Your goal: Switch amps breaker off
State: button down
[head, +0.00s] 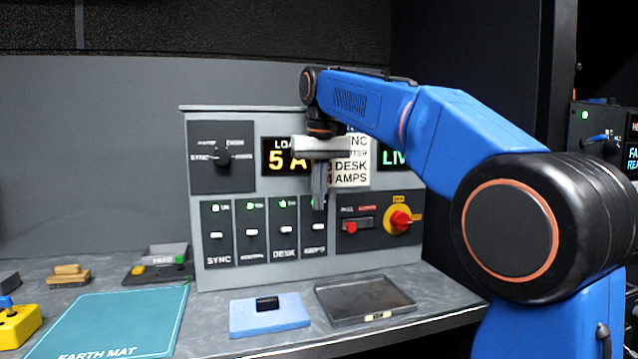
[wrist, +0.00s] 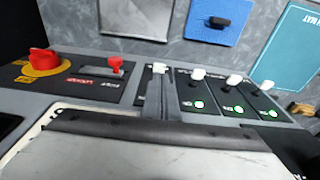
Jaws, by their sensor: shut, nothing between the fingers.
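The amps breaker (head: 313,227) is the rightmost of a row of breakers on the grey panel; its label reads as AMPS, partly blurred. Its white toggle (wrist: 159,68) shows at my fingertips in the wrist view. My gripper (head: 319,200) is shut and empty, pointing down in front of the upper part of this breaker and hiding its lamp. In the wrist view the fingers (wrist: 158,88) reach close to the toggle; I cannot tell whether they touch it. The toggle looks about level with its neighbours in the head view.
The desk breaker (head: 286,229) is close on the left, with the sync breaker (head: 216,235) farther left; their lamps are green. A red switch (head: 351,227) and a red rotary knob (head: 400,220) are on the right. A blue pad (head: 250,321) and dark tray (head: 340,312) lie below.

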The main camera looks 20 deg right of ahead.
aim_at(318, 226)
jog(key=shift+w+f, duration=0.15)
jog(key=shift+f, duration=0.7)
jog(key=shift+w+f, duration=0.1)
jog(key=shift+f, duration=0.75)
jog(key=shift+s+f+t, duration=0.15)
jog(key=shift+s+t, duration=0.2)
jog(key=shift+t, duration=0.25)
jog(key=shift+s+f+t, duration=0.3)
jog(key=shift+s+t, duration=0.05)
jog(key=shift+t, duration=0.35)
jog(key=shift+s+f+t, duration=0.35)
jog(key=shift+f+t, duration=0.15)
jog(key=shift+t, duration=0.6)
jog(key=shift+w, duration=0.15)
jog(key=shift+r, duration=0.1)
jog(key=shift+r, duration=0.8)
